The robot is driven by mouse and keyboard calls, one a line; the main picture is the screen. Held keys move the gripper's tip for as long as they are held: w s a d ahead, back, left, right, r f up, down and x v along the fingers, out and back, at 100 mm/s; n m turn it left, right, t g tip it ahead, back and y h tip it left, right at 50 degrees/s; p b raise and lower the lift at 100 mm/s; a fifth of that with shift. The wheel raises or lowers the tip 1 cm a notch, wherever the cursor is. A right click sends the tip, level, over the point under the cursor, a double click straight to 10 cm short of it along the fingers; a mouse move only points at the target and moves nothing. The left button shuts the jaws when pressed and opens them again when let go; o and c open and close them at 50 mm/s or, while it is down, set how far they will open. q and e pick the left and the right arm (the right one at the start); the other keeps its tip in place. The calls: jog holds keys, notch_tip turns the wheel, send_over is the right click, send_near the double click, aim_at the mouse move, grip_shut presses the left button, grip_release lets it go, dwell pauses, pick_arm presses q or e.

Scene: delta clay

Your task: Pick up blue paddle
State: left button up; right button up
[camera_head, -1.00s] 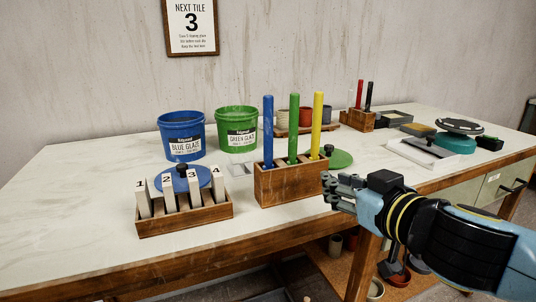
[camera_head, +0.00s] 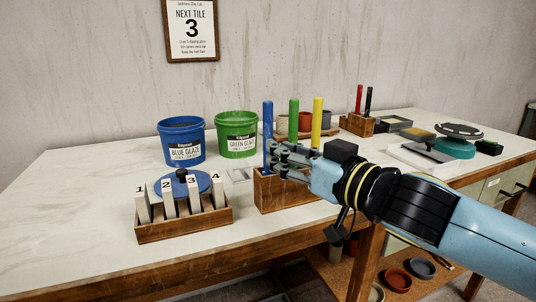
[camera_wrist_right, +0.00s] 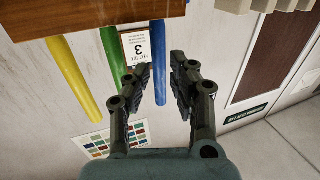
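The blue paddle (camera_head: 268,122) stands upright in the left slot of a wooden holder (camera_head: 271,198), beside the green paddle (camera_head: 293,120) and the yellow paddle (camera_head: 317,121). My right gripper (camera_head: 282,160) is at the holder's front, its fingertips close to the blue paddle's lower part. In the right wrist view, the right gripper (camera_wrist_right: 167,82) is open, and the blue paddle (camera_wrist_right: 160,62) shows between or just beyond its fingers. I cannot tell whether they touch. My left gripper is not in view.
A wooden rack (camera_head: 184,223) of numbered tiles stands to the left. The blue glaze bucket (camera_head: 182,142) and green glaze bucket (camera_head: 237,133) stand behind. A sign (camera_head: 191,28) reads "Next tile 3".

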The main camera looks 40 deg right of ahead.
aim_at(268, 170)
jog(key=w, duration=0.3)
jog(key=w+b, duration=0.1)
jog(key=w, duration=0.1)
jog(key=shift+a+r, duration=0.15)
jog(key=shift+r, duration=0.25)
jog(key=shift+s, duration=0.1)
grip_shut()
